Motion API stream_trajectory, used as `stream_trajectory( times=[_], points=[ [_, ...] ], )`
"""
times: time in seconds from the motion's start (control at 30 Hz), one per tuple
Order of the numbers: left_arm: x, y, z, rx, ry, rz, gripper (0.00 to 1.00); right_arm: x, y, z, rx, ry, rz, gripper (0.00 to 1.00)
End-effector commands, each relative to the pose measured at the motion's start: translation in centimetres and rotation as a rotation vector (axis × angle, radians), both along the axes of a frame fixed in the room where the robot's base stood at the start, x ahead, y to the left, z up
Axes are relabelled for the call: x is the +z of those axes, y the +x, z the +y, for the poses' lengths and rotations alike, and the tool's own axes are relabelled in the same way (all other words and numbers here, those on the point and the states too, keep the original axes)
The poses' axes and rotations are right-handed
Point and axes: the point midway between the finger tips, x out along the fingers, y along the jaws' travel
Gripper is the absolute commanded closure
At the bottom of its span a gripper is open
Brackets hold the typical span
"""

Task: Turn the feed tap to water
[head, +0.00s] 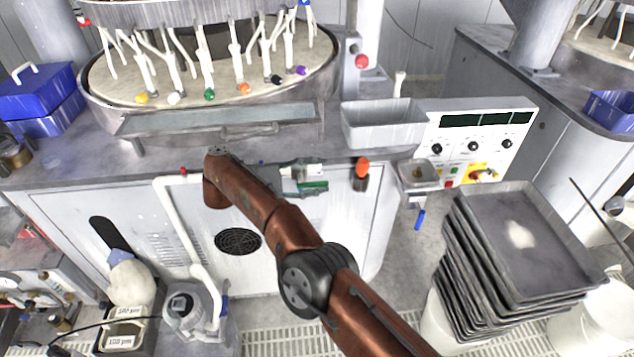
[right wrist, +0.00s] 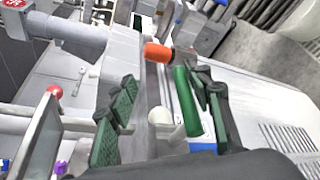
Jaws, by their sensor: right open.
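The feed tap seems to be the small fitting at the cabinet's top front edge, with a bright green lever (head: 313,187) pointing right in the head view. In the right wrist view the green lever (right wrist: 187,102) and a white rounded part (right wrist: 160,115) on a pale pipe lie between my fingers. My right gripper (right wrist: 163,95) is open, its dark green pads on either side of the lever, nearer it on the right. I cannot tell whether a pad touches it. My left gripper is not in view.
An orange-capped part (head: 362,167) is close to the right of the lever. The polishing platen (head: 110,85) with coloured plugs and a grey trough stands behind. A grey bin (head: 380,122), control panel (head: 475,140) and stacked trays (head: 530,240) are to the right. A white pipe (head: 175,225) runs down the front.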

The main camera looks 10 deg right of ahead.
Motion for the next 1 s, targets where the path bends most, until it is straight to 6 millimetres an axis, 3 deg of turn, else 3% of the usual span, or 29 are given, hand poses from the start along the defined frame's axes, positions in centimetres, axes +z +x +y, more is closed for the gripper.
stream_trajectory(
  times=[0.03,0.13,0.2,0.23,1.0],
  points=[
    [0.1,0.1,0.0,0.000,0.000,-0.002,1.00,3.1,0.3,-0.2,0.000,-0.015,-0.037,0.70],
    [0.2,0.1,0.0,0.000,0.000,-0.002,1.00,5.1,0.4,-0.2,0.002,-0.018,-0.041,0.56],
    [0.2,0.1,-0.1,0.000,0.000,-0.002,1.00,6.1,0.4,-0.1,0.001,-0.016,-0.041,0.71],
    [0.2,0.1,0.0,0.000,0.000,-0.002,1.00,6.3,0.4,-0.2,0.001,-0.016,-0.039,0.71],
    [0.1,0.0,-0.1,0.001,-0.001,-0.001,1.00,6.7,0.3,0.0,0.002,-0.013,-0.026,0.71]
  ],
)
